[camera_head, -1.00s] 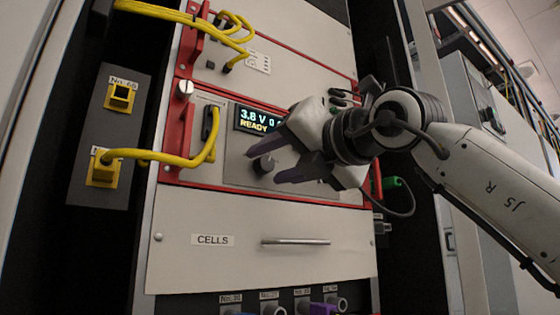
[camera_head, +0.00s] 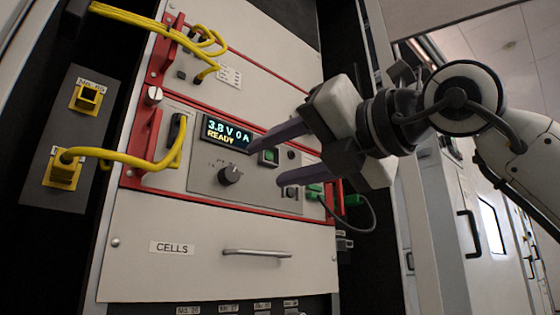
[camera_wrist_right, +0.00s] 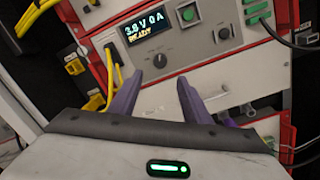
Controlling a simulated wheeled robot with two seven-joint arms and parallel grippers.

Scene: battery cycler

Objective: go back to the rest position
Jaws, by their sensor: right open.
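My right gripper (camera_head: 268,160) is open and empty, with its purple fingers apart in front of the battery cycler panel (camera_head: 262,198). It also shows in the right wrist view (camera_wrist_right: 158,98), fingers spread toward the panel. The display (camera_head: 227,132) reads 3.8 V 0 A READY and shows in the wrist view (camera_wrist_right: 146,27) too. The black knob (camera_head: 230,175) sits below the display. A green button (camera_head: 269,156) shows between the fingers. My left gripper is not in view.
The CELLS drawer (camera_head: 200,270) is shut, with a metal handle (camera_head: 257,253). A dark cable (camera_head: 366,222) loops beside green plugs at the right edge. Grey cabinets stand farther right.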

